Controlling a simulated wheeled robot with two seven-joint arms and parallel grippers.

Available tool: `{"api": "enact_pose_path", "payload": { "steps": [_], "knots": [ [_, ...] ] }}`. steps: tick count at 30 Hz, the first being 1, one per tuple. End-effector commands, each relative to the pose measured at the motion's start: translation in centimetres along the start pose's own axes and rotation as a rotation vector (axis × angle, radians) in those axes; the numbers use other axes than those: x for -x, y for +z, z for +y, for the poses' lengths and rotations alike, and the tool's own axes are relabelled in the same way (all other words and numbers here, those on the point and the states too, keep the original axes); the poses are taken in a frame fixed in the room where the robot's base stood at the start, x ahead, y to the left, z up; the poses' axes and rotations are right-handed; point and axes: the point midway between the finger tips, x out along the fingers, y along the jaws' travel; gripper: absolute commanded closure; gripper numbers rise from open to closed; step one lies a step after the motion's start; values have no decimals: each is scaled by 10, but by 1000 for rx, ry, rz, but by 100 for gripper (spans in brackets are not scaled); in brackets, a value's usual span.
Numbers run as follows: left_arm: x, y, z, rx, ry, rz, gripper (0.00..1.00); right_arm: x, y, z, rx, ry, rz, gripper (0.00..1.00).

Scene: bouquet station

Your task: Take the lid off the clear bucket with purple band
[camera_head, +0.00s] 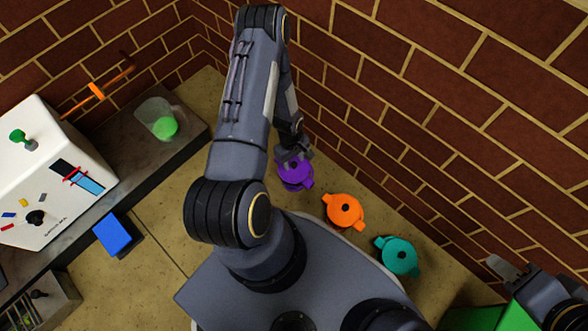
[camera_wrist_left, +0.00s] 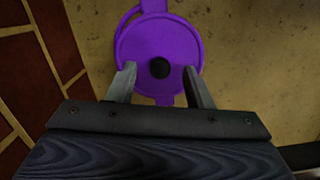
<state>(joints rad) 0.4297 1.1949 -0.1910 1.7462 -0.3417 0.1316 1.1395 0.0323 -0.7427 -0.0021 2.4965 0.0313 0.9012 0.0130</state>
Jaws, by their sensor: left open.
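The purple lid (camera_head: 296,174) has a round top, side tabs and a dark centre knob. It sits near the brick wall in the head view, and the bucket body beneath it cannot be made out. The lid fills the upper middle of the left wrist view (camera_wrist_left: 150,40), with its black knob (camera_wrist_left: 159,68) showing. My left gripper (camera_head: 290,155) is over the lid. Its fingers (camera_wrist_left: 160,85) are open and apart, one on each side of the knob, with no visible grip. My right gripper (camera_head: 508,272) is at the lower right, far from the lid; its opening is unclear.
An orange lid (camera_head: 344,211) and a teal lid (camera_head: 397,257) stand in a row to the right along the wall. A white machine (camera_head: 50,170), a clear container with green contents (camera_head: 160,118) and a blue block (camera_head: 118,234) are at left. A green surface (camera_head: 490,318) lies by my right gripper.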

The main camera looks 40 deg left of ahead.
Motion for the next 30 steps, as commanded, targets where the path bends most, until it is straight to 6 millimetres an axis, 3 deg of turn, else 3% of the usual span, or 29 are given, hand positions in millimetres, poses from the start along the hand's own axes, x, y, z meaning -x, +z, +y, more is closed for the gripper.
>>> {"api": "enact_pose_path", "payload": {
  "steps": [2,9,20,30],
  "knots": [
    [-13,0,0,-1,0,0,54,-6,3,3,0,0,0,64],
    [-13,0,0,0,1,1,54,-5,2,2,0,0,0,64],
    [-13,0,0,0,0,1,100,-5,2,2,0,0,0,64],
    [-12,0,0,0,0,1,100,-4,2,2,0,0,0,64]
  ]
}}
